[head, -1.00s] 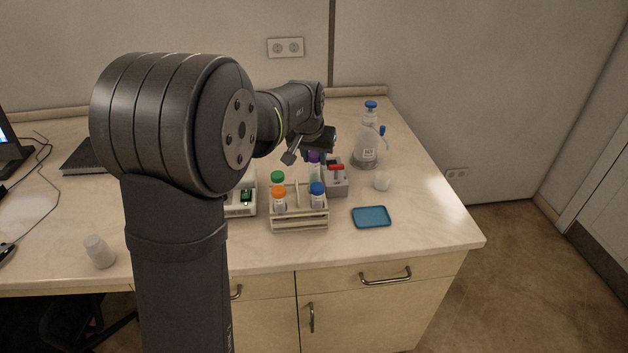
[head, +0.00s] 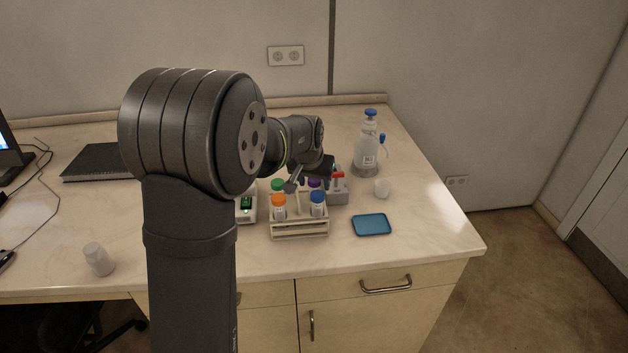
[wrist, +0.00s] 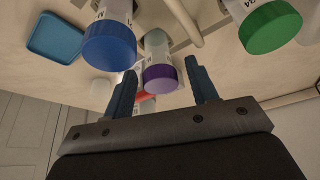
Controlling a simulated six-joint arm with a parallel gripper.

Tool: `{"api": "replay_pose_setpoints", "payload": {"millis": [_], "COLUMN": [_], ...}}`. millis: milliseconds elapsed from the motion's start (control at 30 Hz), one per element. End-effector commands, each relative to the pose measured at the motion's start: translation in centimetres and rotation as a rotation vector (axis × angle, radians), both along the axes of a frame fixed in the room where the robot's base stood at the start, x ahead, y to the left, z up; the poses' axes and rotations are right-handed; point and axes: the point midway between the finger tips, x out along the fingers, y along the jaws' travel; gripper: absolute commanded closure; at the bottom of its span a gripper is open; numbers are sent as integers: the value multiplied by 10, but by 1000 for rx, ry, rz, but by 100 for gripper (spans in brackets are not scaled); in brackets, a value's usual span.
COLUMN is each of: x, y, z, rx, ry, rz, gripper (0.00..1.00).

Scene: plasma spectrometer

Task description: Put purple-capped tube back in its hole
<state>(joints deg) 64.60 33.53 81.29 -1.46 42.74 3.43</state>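The purple-capped tube (head: 314,183) stands in the back right of the wooden rack (head: 300,234), its cap level with the green cap beside it. In the wrist view its purple cap (wrist: 160,79) lies between the two fingers of my gripper (wrist: 160,68), with a gap on each side. My gripper is open and close behind the cap. In the head view my gripper (head: 305,184) is over the rack's back row, partly hidden by my wrist. The tube's lower end and its hole are hidden.
The rack also holds a green-capped tube (head: 278,185), an orange-capped tube (head: 279,201) and a blue-capped tube (head: 317,198). A grey box with red on top (head: 338,187) stands close behind right.

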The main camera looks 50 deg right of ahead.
Motion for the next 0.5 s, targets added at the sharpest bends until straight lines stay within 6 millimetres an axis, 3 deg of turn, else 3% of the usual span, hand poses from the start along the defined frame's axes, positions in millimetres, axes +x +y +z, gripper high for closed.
{"api": "replay_pose_setpoints", "payload": {"millis": [267, 500], "x": [0, -4], "y": [0, 9], "z": [2, 30], "rx": [-1, -3], "ry": [0, -1], "rz": [0, 0], "gripper": [48, 48]}}
